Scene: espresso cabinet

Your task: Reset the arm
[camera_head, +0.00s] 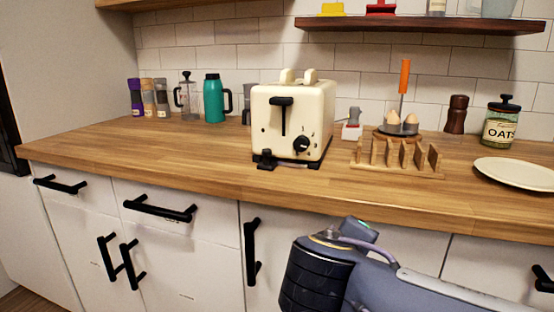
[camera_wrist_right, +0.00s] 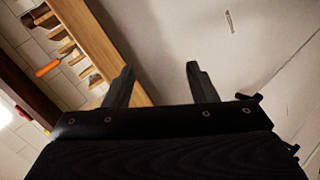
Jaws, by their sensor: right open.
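My right gripper (camera_wrist_right: 160,85) shows in the right wrist view with its two dark fingers spread apart and nothing between them. It points at the white cabinet front (camera_wrist_right: 215,50), just off the wooden counter edge (camera_wrist_right: 108,40). In the head view my right arm comes in at the lower right, in front of the cabinets and below the counter top; its gripper fingers do not show there. My left gripper is in neither view.
A cream toaster (camera_head: 290,120) stands on the wooden counter (camera_head: 120,150). A wooden toast rack (camera_head: 398,160), egg holder (camera_head: 398,132), oats jar (camera_head: 500,122) and plate (camera_head: 515,172) are to its right. Black handles (camera_head: 252,252) stick out from the cabinets. A dark shelf (camera_head: 420,25) hangs above.

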